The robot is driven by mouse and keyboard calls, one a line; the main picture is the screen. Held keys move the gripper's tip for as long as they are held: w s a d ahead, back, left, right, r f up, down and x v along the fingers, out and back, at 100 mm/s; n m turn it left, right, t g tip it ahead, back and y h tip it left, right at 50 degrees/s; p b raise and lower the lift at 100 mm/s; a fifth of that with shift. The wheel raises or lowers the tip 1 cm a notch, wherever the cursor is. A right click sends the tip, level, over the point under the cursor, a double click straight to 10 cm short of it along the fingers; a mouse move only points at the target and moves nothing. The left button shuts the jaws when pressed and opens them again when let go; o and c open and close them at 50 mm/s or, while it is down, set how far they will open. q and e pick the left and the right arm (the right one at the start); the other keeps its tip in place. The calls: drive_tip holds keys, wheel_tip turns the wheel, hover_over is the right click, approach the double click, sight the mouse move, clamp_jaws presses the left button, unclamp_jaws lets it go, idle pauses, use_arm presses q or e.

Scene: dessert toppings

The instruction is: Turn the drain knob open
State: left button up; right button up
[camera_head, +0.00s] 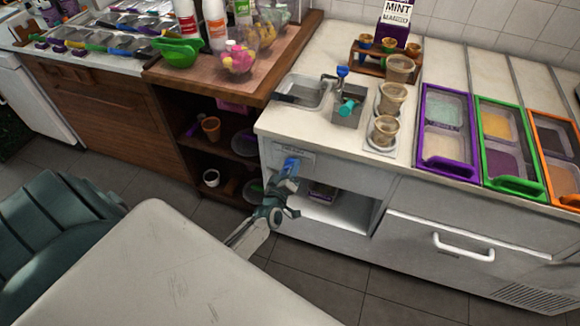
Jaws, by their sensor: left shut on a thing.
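The blue drain knob (291,166) is on the white front panel of the counter, below the sink and beside a small label. My left gripper (286,183) reaches up to it from below and is shut on its lower part. The fingertips are small here and partly hide the knob's lower end. My right gripper is not in view.
A small sink (301,92) with a blue-topped tap is above the knob. An open white shelf (330,216) lies right of my gripper. Purple (424,128), green and orange topping bins line the counter. A pale table (150,270) fills the near left.

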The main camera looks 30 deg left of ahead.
use_arm(q)
drive_tip(key=shift+f+m, duration=0.1)
drive_tip(key=shift+m, duration=0.2)
drive_tip(key=o, duration=1)
drive_tip(key=b+v, duration=0.1)
drive_tip(key=v, duration=1)
drive_tip(key=shift+a+f, duration=0.1)
drive_tip(key=s+d+f+m+g+h, duration=0.1)
drive_tip(key=s+f+m+g, duration=0.15)
drive_tip(key=s+f, duration=0.4)
drive_tip(key=s+d+f+m+g+h, duration=0.1)
drive_tip(key=s+f+m+g, duration=0.15)
drive_tip(key=f, duration=0.75)
drive_tip(key=s+f+m+g+h, duration=0.25)
drive_tip(key=s+f, duration=0.25)
drive_tip(key=f, duration=0.4)
drive_tip(key=s+f+m+g, duration=0.1)
drive_tip(key=s+f+g, duration=0.2)
drive_tip(key=s, duration=0.6)
drive_tip(key=s+f+m+g, duration=0.2)
drive_tip(key=s+f, duration=0.4)
drive_tip(key=s, duration=0.2)
drive_tip(key=s+f+m+g+y, duration=0.1)
drive_tip(key=s+f+g, duration=0.2)
drive_tip(key=s, duration=0.6)
drive_tip(key=shift+s+d+f+g, duration=0.25)
drive_tip(key=shift+s+f+g, duration=0.1)
drive_tip(key=shift+f, duration=0.35)
